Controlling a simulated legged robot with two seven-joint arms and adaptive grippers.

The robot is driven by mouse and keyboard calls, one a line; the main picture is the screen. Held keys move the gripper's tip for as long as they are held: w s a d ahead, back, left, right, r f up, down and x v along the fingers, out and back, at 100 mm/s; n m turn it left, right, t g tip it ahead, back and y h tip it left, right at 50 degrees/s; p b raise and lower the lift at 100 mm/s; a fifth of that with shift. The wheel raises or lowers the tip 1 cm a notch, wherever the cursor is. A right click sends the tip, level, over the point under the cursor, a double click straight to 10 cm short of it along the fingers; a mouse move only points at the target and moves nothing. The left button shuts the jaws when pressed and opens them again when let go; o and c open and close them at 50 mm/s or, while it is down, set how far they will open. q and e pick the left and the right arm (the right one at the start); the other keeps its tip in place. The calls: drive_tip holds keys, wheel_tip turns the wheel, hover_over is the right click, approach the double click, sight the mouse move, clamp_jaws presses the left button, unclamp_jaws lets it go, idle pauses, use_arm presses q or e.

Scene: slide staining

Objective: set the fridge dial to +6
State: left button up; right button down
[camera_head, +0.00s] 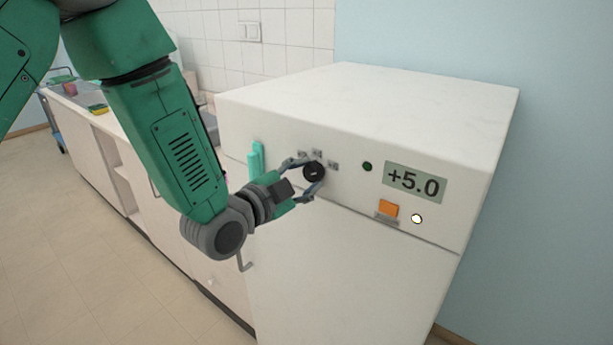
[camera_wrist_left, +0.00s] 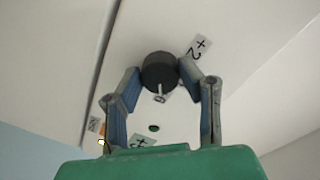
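The fridge dial (camera_head: 314,172) is a round black knob on the upper front of the white fridge (camera_head: 390,105). It also shows in the left wrist view (camera_wrist_left: 159,70), with a pale pointer mark at its lower edge there. My left gripper (camera_head: 308,176) has one finger on each side of the dial. In the left wrist view both fingertips (camera_wrist_left: 160,68) appear to touch its sides, so it looks shut on it. The display (camera_head: 415,182) reads +5.0. A tag (camera_wrist_left: 199,46) marked +2 sits beside the dial; another tag is partly hidden behind it. My right gripper is out of view.
Right of the dial are a dark green round spot (camera_head: 367,167), an orange switch (camera_head: 388,208) and a lit lamp (camera_head: 417,219). A teal handle (camera_head: 256,160) is left of the dial. A low counter (camera_head: 120,160) runs along the left.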

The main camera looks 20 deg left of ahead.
use_arm(q)
drive_tip(key=o, duration=0.4)
drive_tip(key=shift+s, duration=0.15)
drive_tip(key=v, duration=0.7)
drive_tip(key=shift+a, duration=0.1)
